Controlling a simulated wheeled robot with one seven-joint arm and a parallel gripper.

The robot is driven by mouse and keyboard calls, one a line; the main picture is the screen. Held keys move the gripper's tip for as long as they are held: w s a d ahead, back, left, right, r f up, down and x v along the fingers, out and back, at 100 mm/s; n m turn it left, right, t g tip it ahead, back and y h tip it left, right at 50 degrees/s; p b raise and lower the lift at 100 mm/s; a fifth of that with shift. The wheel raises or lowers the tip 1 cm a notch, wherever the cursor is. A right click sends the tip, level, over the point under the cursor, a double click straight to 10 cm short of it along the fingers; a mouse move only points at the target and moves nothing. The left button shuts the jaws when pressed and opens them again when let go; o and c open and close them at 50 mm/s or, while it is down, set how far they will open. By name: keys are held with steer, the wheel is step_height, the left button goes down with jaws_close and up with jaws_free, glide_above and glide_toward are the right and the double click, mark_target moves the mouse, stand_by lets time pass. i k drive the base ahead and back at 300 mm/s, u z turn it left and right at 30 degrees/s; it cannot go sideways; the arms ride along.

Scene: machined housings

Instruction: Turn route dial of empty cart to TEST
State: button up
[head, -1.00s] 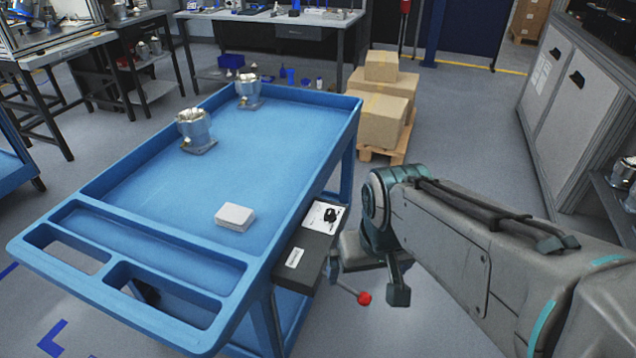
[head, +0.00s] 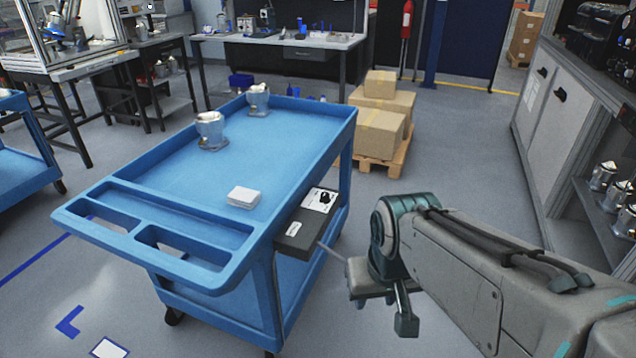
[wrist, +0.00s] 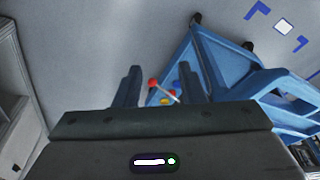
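A blue cart (head: 170,178) stands at centre-left. Its top bears two metal housings (head: 211,130) (head: 258,99) and a white block (head: 243,197). A dark box (head: 298,232) on its right side has a white plate with a black dial (head: 324,197); the plate's lettering is too small to read. A thin rod (head: 333,252) runs from near the box to behind my arm's end. In the wrist view, my gripper (wrist: 168,70) is open with nothing between its fingers. Beyond them show a red ball (wrist: 153,84) and the cart's blue frame (wrist: 190,65). In the head view the fingertips are not clear.
Another blue cart (head: 20,160) is partly in view at left. Cardboard boxes (head: 378,130) on a pallet stand behind the cart. A grey cabinet (head: 555,110) and shelves with housings (head: 605,177) line the right. Floor is free between cart and cabinet.

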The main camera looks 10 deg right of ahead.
mark_target(325, 199)
steer(key=z, duration=0.3)
steer(key=i, duration=1.05)
steer(key=z, duration=0.05)
